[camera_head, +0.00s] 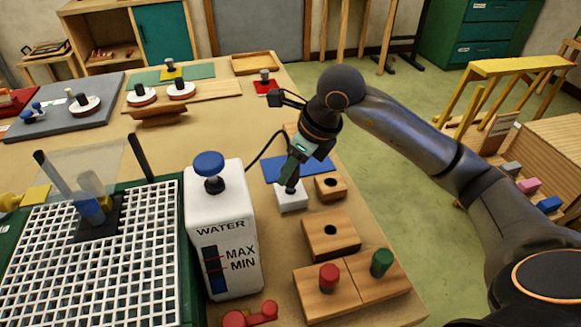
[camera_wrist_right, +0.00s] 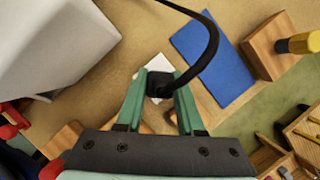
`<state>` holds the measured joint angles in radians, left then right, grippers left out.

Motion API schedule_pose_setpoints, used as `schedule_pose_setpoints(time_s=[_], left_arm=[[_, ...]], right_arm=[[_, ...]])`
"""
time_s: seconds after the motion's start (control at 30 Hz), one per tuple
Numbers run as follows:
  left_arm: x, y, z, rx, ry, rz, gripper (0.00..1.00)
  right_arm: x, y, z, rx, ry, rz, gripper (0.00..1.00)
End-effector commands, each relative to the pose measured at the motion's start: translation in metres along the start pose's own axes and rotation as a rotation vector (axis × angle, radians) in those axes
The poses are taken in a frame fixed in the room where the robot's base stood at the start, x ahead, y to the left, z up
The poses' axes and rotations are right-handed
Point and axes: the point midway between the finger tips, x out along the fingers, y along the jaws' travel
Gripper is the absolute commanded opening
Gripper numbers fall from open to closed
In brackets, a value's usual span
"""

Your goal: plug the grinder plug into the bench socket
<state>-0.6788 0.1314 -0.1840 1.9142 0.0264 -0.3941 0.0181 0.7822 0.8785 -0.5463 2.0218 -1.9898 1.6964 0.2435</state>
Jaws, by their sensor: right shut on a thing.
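My right gripper (camera_head: 291,178) is shut on the black grinder plug (camera_head: 291,187). In the right wrist view the plug (camera_wrist_right: 160,86) sits between the green fingertips, and its black cable (camera_wrist_right: 212,45) loops up and away. The white bench socket (camera_head: 292,201) lies on the bench directly under the plug. In the right wrist view only part of the socket (camera_wrist_right: 150,70) shows behind the fingers and plug. The plug's lower end is at the socket's top; I cannot tell whether its pins are in. My left gripper is not in view.
A white water tank (camera_head: 225,240) stands left of the socket. A blue mat (camera_head: 278,168) lies behind it. Wooden blocks with holes (camera_head: 331,249) stand to the right and front, with red and green pegs (camera_head: 381,262) nearer. A white grid (camera_head: 90,270) fills the left front.

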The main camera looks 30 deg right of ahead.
Motion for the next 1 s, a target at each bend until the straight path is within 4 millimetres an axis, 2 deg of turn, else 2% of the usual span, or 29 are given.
schedule_pose_setpoints(time_s=[0.97,1.0], left_arm=[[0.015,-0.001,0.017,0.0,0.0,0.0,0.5],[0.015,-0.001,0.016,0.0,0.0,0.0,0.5]], right_arm=[[0.022,0.0,-0.01,0.0,0.005,0.001,0.0],[0.022,0.0,-0.01,0.0,0.005,0.001,0.41]])
